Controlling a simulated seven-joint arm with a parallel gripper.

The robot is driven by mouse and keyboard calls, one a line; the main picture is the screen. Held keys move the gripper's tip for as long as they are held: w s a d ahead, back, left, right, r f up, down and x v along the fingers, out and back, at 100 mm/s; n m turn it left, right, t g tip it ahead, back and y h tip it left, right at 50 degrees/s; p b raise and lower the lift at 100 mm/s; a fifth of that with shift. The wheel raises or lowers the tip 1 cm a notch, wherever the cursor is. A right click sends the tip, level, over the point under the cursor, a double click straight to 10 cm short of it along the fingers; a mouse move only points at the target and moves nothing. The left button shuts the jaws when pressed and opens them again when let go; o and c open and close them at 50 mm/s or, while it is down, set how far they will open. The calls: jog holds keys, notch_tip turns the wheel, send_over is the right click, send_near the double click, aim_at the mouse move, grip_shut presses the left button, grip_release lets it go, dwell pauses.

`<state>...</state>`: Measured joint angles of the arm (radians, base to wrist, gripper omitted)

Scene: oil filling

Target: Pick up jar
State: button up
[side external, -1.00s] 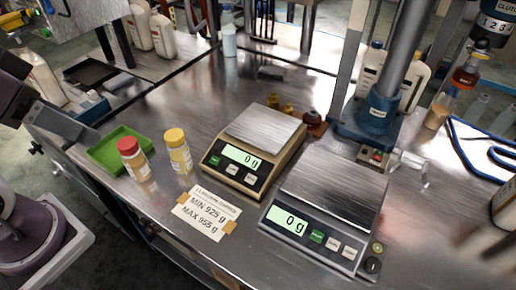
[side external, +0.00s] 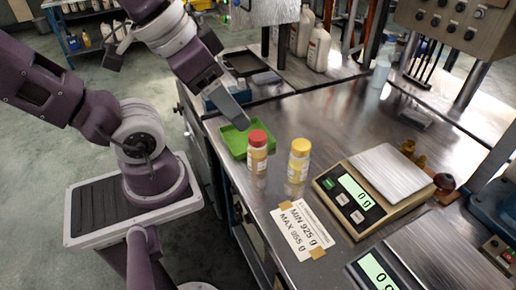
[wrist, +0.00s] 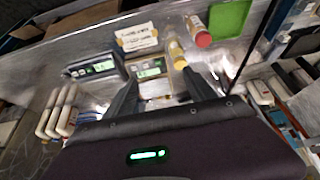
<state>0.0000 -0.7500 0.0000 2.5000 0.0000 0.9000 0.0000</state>
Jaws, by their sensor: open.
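Two small jars stand upright on the metal table in the side view: a red-capped jar (side external: 257,152) and a yellow-capped jar (side external: 299,162) to its right. In the wrist view, the red-capped jar (wrist: 198,32) and yellow-capped jar (wrist: 176,52) show beyond my fingers. My gripper (wrist: 162,80) is open, with nothing between its two spread fingers. In the side view, its grey end (side external: 236,115) appears over the green tray, up and left of the red cap and apart from both jars. I cannot tell its exact height.
A shallow green tray (side external: 233,139) lies behind the red-capped jar. A scale (side external: 359,207) is right of the jars, with a second scale (side external: 374,272) nearer the front. A paper weight sign (side external: 301,230) lies in front. White bottles (side external: 318,50) stand at the back.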

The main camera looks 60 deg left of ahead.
jog(key=o, duration=0.3)
